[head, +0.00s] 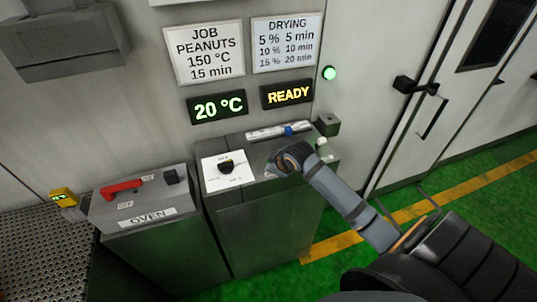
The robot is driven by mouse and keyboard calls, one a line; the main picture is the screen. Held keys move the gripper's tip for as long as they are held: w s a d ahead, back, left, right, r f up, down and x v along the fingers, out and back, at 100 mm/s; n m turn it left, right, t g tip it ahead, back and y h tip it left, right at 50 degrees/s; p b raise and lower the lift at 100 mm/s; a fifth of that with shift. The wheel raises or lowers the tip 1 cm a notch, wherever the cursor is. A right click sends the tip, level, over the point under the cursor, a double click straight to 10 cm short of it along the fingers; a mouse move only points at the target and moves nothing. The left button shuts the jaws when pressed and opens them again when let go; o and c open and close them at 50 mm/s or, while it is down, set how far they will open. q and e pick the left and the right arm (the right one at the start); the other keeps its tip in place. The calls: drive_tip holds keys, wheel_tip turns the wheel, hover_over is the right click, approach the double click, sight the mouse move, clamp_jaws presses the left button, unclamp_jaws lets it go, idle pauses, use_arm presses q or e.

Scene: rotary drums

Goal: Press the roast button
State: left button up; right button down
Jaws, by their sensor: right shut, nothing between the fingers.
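My right gripper (281,163) is over the top of the grey control cabinet (262,232), its arm coming in from the lower right. It is shut and holds nothing. I cannot make out a button labelled roast; the gripper hides part of the panel, and I cannot tell if it touches the surface. A black rotary knob (226,167) sits on a white dial plate left of the gripper. A small pale green-white round part (321,143) is right of it. My left gripper is not in view.
A signal-like bar with a blue part (289,131) lies behind the gripper. The oven box (142,207) with a red handle (122,189) stands left. Displays read 20 °C (217,107) and READY (288,94). A green lamp (329,73) is lit. Green floor (270,287) is open in front.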

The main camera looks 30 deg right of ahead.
drive_tip(key=shift+w+d+r+n+t, duration=0.8)
drive_tip(key=shift+w+d+r, duration=1.45)
drive_tip(key=shift+r, duration=2)
drive_tip(key=f+b, duration=0.5)
drive_tip(key=w+a+f+b, duration=0.1)
drive_tip(key=f+b, duration=0.1)
drive_tip(key=shift+f, duration=0.2)
drive_tip(key=shift+d+f+b, duration=0.1)
drive_tip(key=shift+f+b, duration=0.35)
drive_tip(key=shift+f, duration=0.1)
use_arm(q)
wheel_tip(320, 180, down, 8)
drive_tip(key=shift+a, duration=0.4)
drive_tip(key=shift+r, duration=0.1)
use_arm(e)
drive_tip(key=shift+f, duration=0.2)
drive_tip(key=shift+f, duration=0.25)
